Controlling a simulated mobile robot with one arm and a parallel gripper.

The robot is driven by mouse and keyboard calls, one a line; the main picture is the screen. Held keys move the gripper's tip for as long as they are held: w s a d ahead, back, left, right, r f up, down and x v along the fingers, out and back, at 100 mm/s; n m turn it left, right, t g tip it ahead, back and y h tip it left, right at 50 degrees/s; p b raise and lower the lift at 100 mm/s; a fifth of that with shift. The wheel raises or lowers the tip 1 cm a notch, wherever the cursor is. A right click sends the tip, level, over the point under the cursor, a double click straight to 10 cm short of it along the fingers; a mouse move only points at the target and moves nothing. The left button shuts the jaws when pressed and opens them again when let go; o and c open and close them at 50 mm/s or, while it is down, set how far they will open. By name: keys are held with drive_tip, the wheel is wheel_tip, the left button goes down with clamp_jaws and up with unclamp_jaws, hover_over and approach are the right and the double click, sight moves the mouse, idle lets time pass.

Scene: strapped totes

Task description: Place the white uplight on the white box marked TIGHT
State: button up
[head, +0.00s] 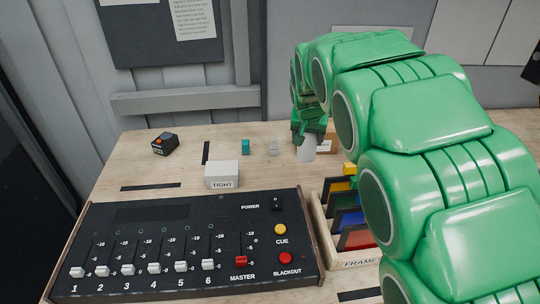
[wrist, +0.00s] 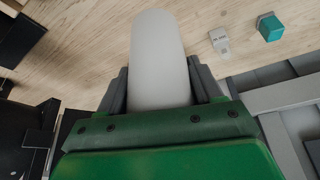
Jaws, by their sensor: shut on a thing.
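The white uplight (head: 307,149) is a pale cylinder held below my green gripper (head: 308,136), right of the TIGHT box and apart from it. In the wrist view the uplight (wrist: 158,60) stands out between the two dark fingers of my gripper (wrist: 160,90), which are shut on it. The white box marked TIGHT (head: 222,175) sits on the wooden table behind the black control desk. Its top looks bare. I cannot tell clearly whether the uplight touches the table.
A teal block (head: 245,147) and a small pale grey piece (head: 273,147) stand between box and gripper. The control desk (head: 190,245) and a rack of coloured frames (head: 350,258) fill the front.

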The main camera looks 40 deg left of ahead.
drive_tip(key=s+a+r+n, duration=0.1)
drive_tip(key=s+a+r, duration=0.2)
drive_tip(key=s, duration=0.5)
drive_tip(key=s+a+r, duration=0.2)
drive_tip(key=s+r, duration=0.2)
drive_tip(key=s, duration=0.4)
drive_tip(key=s+a+r+n, duration=0.1)
drive_tip(key=s+a+r, duration=0.2)
drive_tip(key=s, duration=0.5)
hover_over(222, 166)
drive_tip(key=shift+f, duration=5.1)
drive_tip(key=shift+f+y, duration=0.4)
drive_tip(key=shift+f, duration=1.1)
drive_tip(key=shift+f, duration=0.1)
drive_tip(key=o, duration=1.5)
drive_tip(key=shift+o, duration=0.2)
drive_tip(key=v, duration=1.2)
